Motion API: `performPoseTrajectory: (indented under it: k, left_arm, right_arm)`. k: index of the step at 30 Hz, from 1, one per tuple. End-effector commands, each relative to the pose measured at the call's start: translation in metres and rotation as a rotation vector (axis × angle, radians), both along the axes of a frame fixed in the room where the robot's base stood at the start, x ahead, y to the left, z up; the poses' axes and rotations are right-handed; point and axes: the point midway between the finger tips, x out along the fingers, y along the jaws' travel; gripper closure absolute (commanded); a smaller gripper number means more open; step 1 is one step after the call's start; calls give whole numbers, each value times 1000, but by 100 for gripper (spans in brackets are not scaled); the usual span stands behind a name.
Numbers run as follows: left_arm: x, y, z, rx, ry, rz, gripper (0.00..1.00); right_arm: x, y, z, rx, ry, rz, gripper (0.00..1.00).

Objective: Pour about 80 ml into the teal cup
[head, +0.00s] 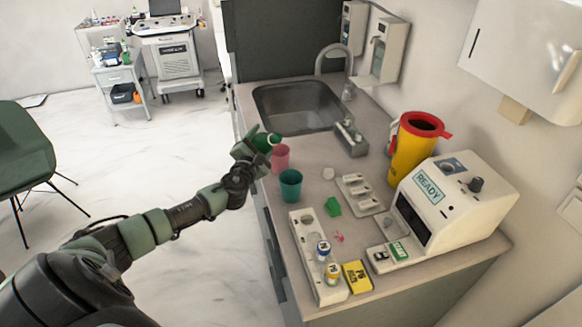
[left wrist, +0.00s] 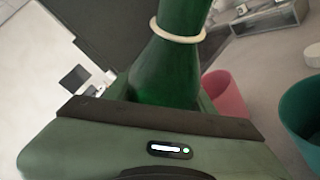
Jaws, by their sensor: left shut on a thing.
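The teal cup (head: 290,186) stands upright near the left edge of the counter. It also shows at the right side of the left wrist view (left wrist: 302,120). A pink cup (head: 281,158) stands just behind it. My left gripper (head: 256,146) is shut on a green bottle (head: 265,141), beside the pink cup and behind and left of the teal cup. In the left wrist view the green bottle (left wrist: 168,70) rises from the jaws with a cream ring around its narrower part. Its contents cannot be seen. My right gripper is in neither view.
A white tray (head: 305,257) with small vials, a yellow box (head: 357,277) and a white READY machine (head: 452,200) stand nearer the front. A yellow sharps bin (head: 408,155) is at the right. A sink (head: 298,104) lies behind the cups.

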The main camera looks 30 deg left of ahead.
Motion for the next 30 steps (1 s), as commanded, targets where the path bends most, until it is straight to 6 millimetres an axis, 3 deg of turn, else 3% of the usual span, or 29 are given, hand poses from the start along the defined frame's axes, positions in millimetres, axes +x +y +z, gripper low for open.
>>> performPoseTrajectory:
  k: [1, 14, 21, 23, 30]
  left_arm:
    - [0, -1, 10, -25, 3, 0, 93]
    - [-1, -16, 20, -280, 32, -3, 93]
    - [0, -12, 39, -425, 48, -4, 93]
    - [0, -13, 36, -459, 50, -6, 93]
    - [1, -15, 47, -644, 72, -9, 93]
  right_arm:
    - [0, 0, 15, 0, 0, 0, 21]
    - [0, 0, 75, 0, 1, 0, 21]
    - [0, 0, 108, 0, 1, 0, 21]
    - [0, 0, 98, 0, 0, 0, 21]
    - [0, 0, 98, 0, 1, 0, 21]
